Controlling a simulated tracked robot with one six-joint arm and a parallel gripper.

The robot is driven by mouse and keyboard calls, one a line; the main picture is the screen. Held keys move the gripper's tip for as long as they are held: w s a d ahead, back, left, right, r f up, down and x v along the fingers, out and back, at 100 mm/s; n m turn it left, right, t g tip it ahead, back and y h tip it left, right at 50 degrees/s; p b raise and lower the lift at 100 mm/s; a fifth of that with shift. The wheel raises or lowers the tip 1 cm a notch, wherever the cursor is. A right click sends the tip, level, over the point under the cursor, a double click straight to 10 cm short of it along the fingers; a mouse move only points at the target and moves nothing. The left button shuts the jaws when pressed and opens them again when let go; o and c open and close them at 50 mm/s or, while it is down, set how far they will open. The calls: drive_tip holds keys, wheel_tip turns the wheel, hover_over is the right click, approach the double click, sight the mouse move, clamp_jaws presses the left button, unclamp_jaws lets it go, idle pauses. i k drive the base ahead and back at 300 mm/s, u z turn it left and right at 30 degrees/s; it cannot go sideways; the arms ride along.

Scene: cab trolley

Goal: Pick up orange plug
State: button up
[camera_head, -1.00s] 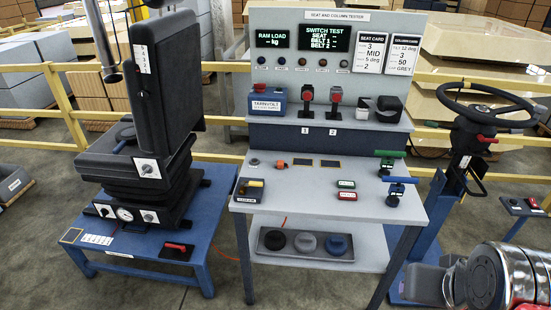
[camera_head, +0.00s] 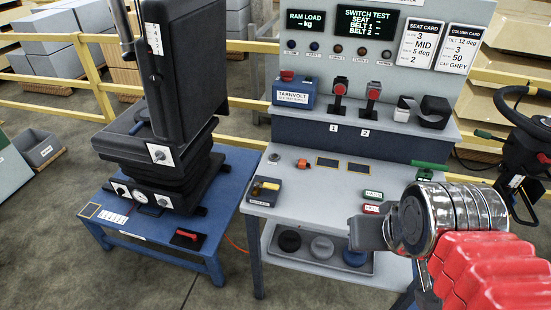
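The small orange plug (camera_head: 303,163) lies on the grey bench top (camera_head: 330,197), left of two dark rectangular pads. My gripper (camera_head: 366,234) is at the right, at the end of my silver and red arm. In the picture it is below and to the right of the plug, in front of the bench's front edge, and apart from the plug. Its grey end is seen from the side, so its fingers and any gap between them cannot be made out.
A dark box with a yellow part (camera_head: 265,189) sits left of the plug. Behind are a blue Tarnvolt box (camera_head: 293,94) and two red-topped switches (camera_head: 340,90). A black seat (camera_head: 180,70) stands left on a blue table (camera_head: 226,190). A steering wheel (camera_head: 525,110) stands right.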

sight(301, 163)
drive_tip(key=u, duration=0.7)
drive_tip(key=i, duration=0.95)
drive_tip(key=u, duration=0.6)
